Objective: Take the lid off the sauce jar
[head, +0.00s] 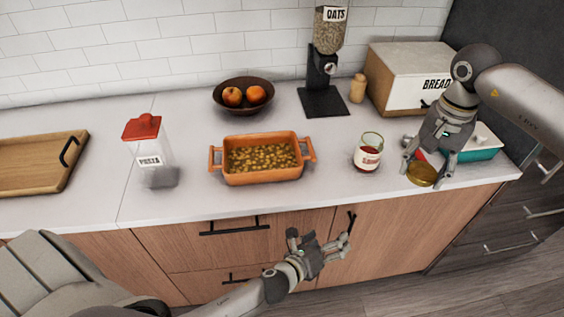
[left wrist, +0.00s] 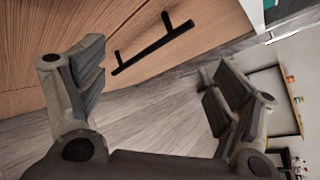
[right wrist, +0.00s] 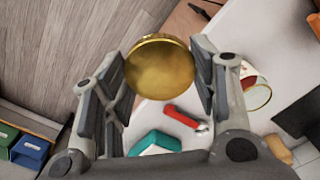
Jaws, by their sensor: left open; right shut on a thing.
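The sauce jar (head: 368,153) is glass with red sauce in it and a pale label. It stands upright on the counter, right of the orange dish, with its top open. The gold lid (head: 421,174) is off the jar, between the fingers of my right gripper (head: 430,168), at the counter's front edge. The right wrist view shows the round lid (right wrist: 160,66) held between both fingers, and the jar (right wrist: 257,90) apart from it to the right. My left gripper (head: 322,257) is open and empty in front of the cabinet drawers, below counter height.
An orange baking dish (head: 264,178) stands left of the jar. A teal container (head: 484,146) and a red object (right wrist: 182,117) lie close to my right gripper. A bread box (head: 408,75), a small wooden shaker (head: 357,88) and an oats dispenser (head: 323,85) stand behind.

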